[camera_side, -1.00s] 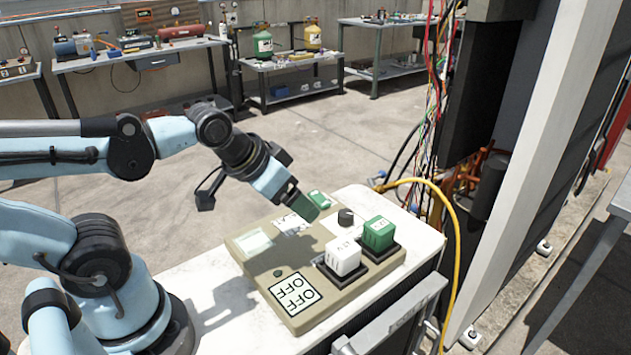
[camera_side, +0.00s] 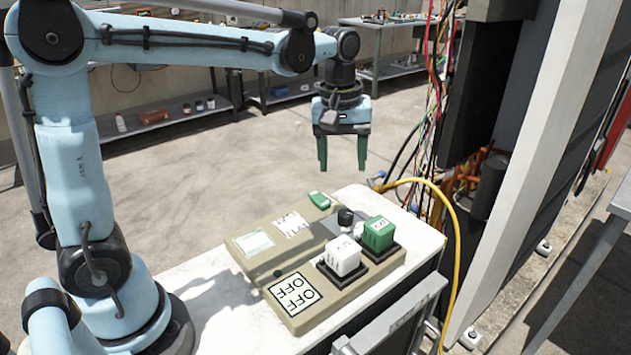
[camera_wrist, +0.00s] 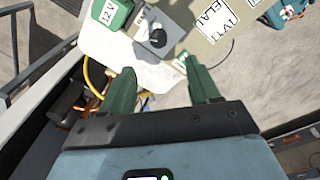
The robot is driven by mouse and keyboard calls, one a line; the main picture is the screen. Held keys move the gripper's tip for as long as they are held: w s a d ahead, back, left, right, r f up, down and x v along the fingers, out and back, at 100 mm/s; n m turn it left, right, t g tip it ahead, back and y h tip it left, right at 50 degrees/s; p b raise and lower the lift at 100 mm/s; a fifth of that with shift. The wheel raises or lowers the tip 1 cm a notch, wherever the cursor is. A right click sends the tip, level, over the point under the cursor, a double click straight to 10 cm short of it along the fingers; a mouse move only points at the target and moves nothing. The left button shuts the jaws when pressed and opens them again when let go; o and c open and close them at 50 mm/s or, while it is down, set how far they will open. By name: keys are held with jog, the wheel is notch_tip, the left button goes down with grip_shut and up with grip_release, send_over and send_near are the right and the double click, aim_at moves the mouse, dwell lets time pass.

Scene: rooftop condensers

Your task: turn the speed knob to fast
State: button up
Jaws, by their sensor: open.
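The speed knob (camera_side: 345,217) is a small black knob on a grey mount at the back of a beige control panel (camera_side: 330,306). In the wrist view the knob (camera_wrist: 158,38) shows from above, its grey mount (camera_wrist: 150,27) beside a white label; the setting it points to is too small to tell. My gripper (camera_side: 343,166) points down, open and empty, in the air above and behind the panel. In the wrist view the gripper (camera_wrist: 156,68) has its two green fingers apart, with the knob beyond their tips, not between them.
A white block (camera_side: 343,256) and a green block (camera_side: 379,234) stand on the panel in dark bases. An OFF label (camera_side: 295,292) lies at its front. A yellow cable (camera_side: 455,220) and wire bundle (camera_side: 435,80) hang at right. The air above the panel is clear.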

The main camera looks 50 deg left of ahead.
aim_at(346, 213)
jog(key=shift+n+g, duration=0.5)
jog(key=shift+n, duration=0.3)
jog(key=f, duration=0.4)
jog(key=w+f, duration=0.1)
jog(key=f, duration=0.7)
jog(key=shift+w+f, duration=0.4)
jog(key=c, duration=1)
jog(key=shift+c, duration=0.2)
